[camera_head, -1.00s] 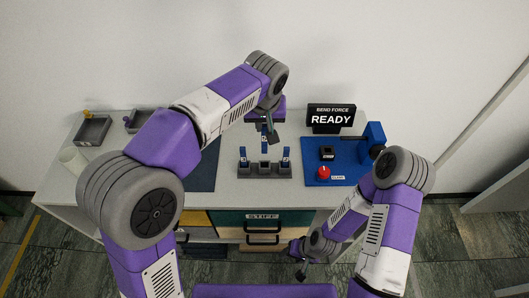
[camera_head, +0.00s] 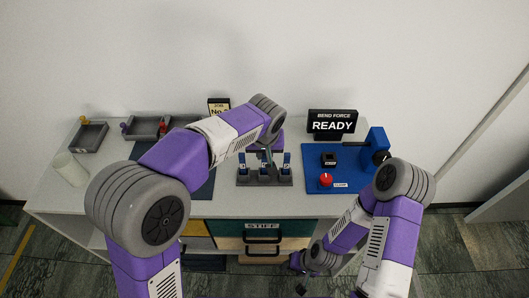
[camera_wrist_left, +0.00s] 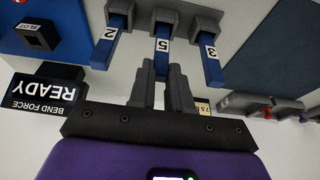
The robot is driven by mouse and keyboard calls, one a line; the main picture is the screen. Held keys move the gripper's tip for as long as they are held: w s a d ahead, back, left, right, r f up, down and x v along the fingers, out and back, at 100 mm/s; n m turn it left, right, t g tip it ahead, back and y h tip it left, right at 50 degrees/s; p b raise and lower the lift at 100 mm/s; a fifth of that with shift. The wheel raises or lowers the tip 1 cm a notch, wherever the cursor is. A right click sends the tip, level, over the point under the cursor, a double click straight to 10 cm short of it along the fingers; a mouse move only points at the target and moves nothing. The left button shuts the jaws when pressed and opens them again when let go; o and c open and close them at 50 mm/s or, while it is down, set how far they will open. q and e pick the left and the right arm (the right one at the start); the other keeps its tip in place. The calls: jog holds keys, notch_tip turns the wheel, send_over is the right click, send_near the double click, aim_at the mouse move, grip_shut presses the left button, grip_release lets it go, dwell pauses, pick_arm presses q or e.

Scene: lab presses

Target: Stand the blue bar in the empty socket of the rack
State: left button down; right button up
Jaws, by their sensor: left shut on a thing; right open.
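The grey rack (camera_head: 264,183) stands near the front of the table, with blue bars upright in its left socket (camera_head: 243,165) and right socket (camera_head: 286,166). The blue bar labelled 5 (camera_wrist_left: 162,45) is between the fingers of my left gripper (camera_wrist_left: 163,72), which is shut on it. The bar's lower end is at the middle socket and looks to be in it; the exact depth cannot be told. Bars labelled 2 (camera_wrist_left: 112,38) and 3 (camera_wrist_left: 209,55) flank it closely. My right gripper (camera_head: 301,288) is open and empty, low in front of the table.
A blue mat (camera_head: 340,172) at right holds a red button (camera_head: 326,180) and a small black slot block (camera_head: 329,159). The READY display (camera_head: 333,122) stands behind. Grey trays (camera_head: 90,137) and a white cup (camera_head: 68,166) are at left.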

pick_arm(q)
jog(key=shift+f, duration=0.1)
jog(key=c, duration=1.1)
grip_release()
jog(key=p+v, duration=0.3)
jog(key=v, duration=0.9)
jog(key=shift+r, duration=0.2)
